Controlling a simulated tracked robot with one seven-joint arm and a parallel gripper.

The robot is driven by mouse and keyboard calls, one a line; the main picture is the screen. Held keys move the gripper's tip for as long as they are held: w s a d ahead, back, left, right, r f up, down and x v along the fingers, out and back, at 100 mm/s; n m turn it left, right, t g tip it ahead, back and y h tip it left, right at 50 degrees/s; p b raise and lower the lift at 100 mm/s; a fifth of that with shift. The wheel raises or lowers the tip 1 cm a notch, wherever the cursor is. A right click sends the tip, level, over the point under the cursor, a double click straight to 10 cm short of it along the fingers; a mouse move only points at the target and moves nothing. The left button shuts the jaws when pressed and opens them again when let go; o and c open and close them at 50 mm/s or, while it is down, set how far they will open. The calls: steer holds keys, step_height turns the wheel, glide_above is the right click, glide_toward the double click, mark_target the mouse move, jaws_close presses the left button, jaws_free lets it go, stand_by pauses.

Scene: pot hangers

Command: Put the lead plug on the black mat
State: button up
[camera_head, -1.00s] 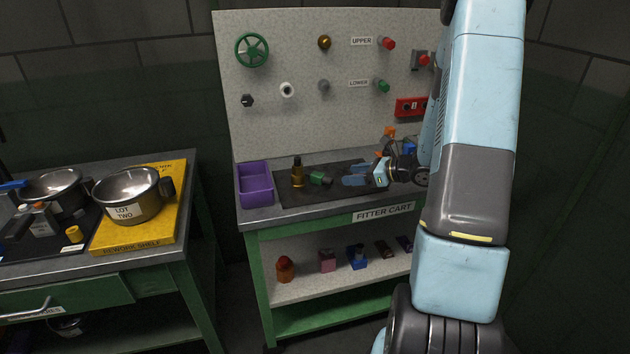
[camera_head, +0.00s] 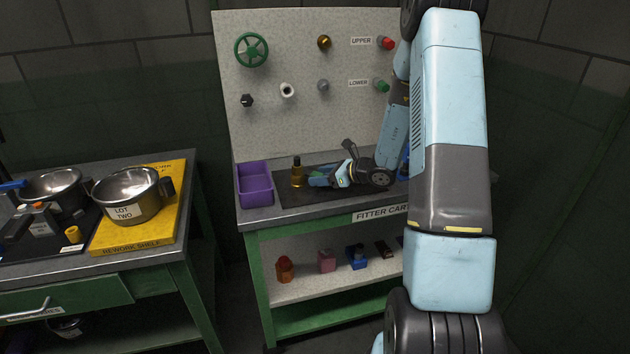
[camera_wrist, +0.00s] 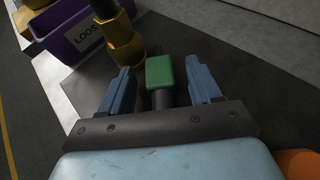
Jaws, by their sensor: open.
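My gripper (camera_head: 320,181) is open and low over the black mat (camera_head: 292,199) on the fitter cart. In the wrist view my gripper's blue fingers (camera_wrist: 158,80) stand on either side of a green block (camera_wrist: 160,71) with a dark round stem (camera_wrist: 161,98). Contact with the fingers cannot be told; gaps show on both sides. The green piece appears to lie on the mat. I cannot tell for certain whether it is the lead plug, as no label shows on it. In the head view my gripper mostly hides it.
A brass fitting with a black top (camera_head: 297,174) stands just left of my gripper, also in the wrist view (camera_wrist: 121,38). A purple bin (camera_head: 255,184) is further left. An orange object (camera_wrist: 298,163) shows at the wrist view's lower right. A pegboard (camera_head: 285,120) rises behind.

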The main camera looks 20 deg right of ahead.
steer(key=shift+w+a+f, duration=0.25)
steer(key=shift+w+a, duration=0.15)
steer(key=shift+r, duration=0.1)
steer(key=c, duration=1.2)
